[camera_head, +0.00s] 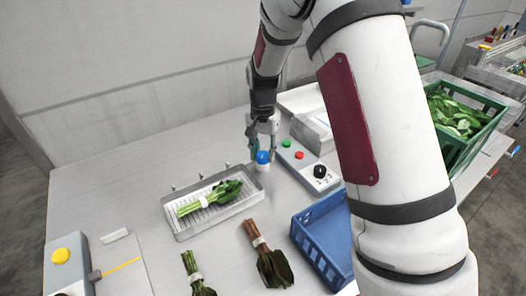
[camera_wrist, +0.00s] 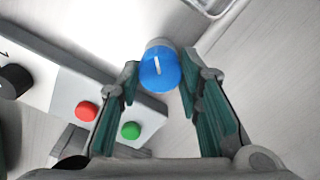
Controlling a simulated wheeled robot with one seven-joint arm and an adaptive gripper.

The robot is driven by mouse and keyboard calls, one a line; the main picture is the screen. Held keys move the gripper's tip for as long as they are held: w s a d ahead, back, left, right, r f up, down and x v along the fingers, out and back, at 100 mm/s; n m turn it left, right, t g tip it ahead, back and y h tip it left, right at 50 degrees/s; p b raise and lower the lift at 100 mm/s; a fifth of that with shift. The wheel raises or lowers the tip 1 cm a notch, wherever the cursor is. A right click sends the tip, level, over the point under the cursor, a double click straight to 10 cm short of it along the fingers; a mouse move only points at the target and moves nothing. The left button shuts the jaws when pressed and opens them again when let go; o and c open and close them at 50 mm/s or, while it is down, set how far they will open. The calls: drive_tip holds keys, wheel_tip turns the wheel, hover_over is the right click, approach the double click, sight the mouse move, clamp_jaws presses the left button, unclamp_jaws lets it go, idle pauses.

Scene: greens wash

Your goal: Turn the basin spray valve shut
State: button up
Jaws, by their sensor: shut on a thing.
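The basin spray valve is a round blue knob (camera_head: 263,157) on a pale base at the back right corner of the basin. In the wrist view the knob (camera_wrist: 160,68) shows a white pointer line, nearly upright in the picture. My gripper (camera_wrist: 159,86) comes from above with one green-padded finger on each side of the knob, shut on it. In the head view my gripper (camera_head: 263,144) partly hides the knob. The shallow metal basin (camera_head: 181,230) holds a slatted rack and a banded bunch of greens (camera_head: 210,198). Small spray nozzles stand along its back edge.
A control box with a green button (camera_head: 286,143), red button (camera_head: 299,155) and black dial (camera_head: 320,171) stands close right of the knob. Two greens bunches (camera_head: 268,256) (camera_head: 197,275) and a blue crate (camera_head: 325,243) lie in front.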

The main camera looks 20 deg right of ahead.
sight(263, 154)
drive_tip(key=o, duration=1.2)
drive_tip(key=shift+c, duration=0.2)
wheel_tip(263, 154, up, 12)
